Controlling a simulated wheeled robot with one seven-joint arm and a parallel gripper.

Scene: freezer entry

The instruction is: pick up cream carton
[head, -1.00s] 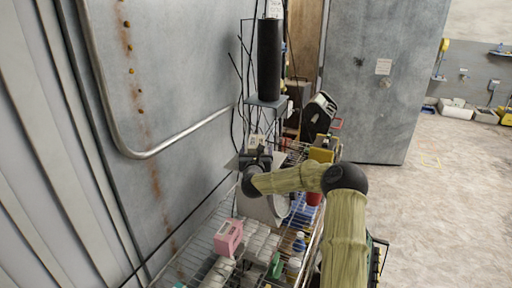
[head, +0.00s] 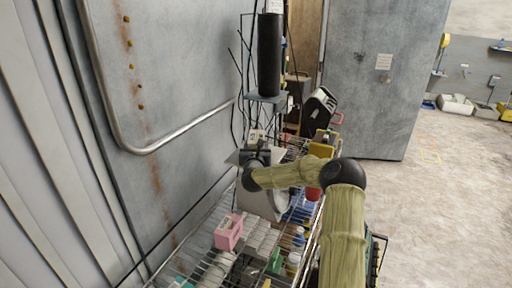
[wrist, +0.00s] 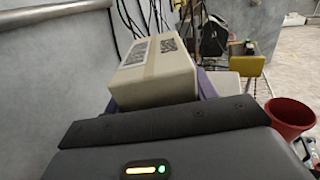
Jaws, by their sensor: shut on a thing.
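The cream carton (wrist: 155,72) is a pale beige box with dark printed patches on its upper faces. It fills the middle of the wrist view, just beyond the dark body of my gripper. My gripper (head: 255,152) is above the wire rack in the head view, close to the grey wall. It is shut on the carton. The fingertips and their contact with the carton are hidden in the wrist view. I cannot tell from these frames whether the carton is clear of the surface behind it.
A wire rack (head: 201,240) runs along the wall with a pink box (head: 228,232) and several pale packages. A red cup (wrist: 290,118) is right of the gripper. A black cylinder (head: 269,55) stands on a small shelf behind. Open floor (head: 440,200) lies right.

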